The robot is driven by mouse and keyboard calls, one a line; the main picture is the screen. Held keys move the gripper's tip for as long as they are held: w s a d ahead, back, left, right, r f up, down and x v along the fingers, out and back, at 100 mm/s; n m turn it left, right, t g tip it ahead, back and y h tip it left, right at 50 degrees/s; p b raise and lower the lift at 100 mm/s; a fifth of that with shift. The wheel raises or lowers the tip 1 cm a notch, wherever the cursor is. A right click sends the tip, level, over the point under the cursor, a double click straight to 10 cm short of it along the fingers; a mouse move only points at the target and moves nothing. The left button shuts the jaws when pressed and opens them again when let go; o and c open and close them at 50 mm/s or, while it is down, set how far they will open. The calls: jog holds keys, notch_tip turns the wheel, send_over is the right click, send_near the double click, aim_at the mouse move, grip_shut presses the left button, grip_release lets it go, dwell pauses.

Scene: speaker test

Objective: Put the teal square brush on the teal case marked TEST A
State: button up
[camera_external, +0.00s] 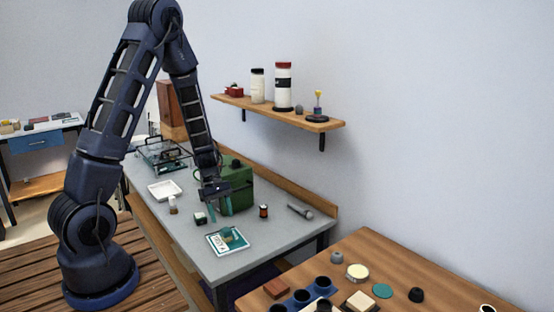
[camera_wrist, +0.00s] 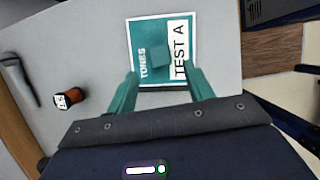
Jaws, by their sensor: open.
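The teal case (camera_external: 214,249) lies flat near the front end of the grey bench, with a white border and a TEST A label. It also shows in the wrist view (camera_wrist: 146,40), where TONES is printed beside the label. The teal square brush (camera_wrist: 162,55) rests on the case, overlapping the label's edge; it also shows in the external view (camera_external: 231,234). My gripper (camera_external: 219,210) is above and behind the case, open and empty. In the wrist view, its teal fingers (camera_wrist: 162,74) are spread apart, with the brush just beyond the gap between their tips.
A green box (camera_external: 240,190) stands close behind my gripper. A small dark block (camera_external: 200,218), a red-and-black spool (camera_external: 263,211) and a microphone (camera_external: 300,211) are around the case. A white tray (camera_external: 165,190) lies farther back. A wooden table (camera_external: 400,260) stands at front right.

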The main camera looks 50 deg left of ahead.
jog(key=s+d+r+m, duration=0.2)
jog(key=r+m, duration=0.1)
jog(key=r, duration=0.5)
jog(key=s+d+r+m+t+y, duration=0.1)
jog(key=d+r+m, duration=0.15)
jog(key=r, duration=0.45)
jog(key=s+d+r+m, duration=0.2)
jog(key=r+m, duration=0.1)
jog(key=r, duration=0.5)
jog(key=s+d+r+m+t+y, duration=0.3)
jog(key=s+r+m, duration=0.6)
jog(key=s+r, duration=0.4)
jog(key=shift+s+d+r+t, duration=0.3)
jog(key=shift+s+d, duration=0.4)
jog(key=shift+s, duration=0.35)
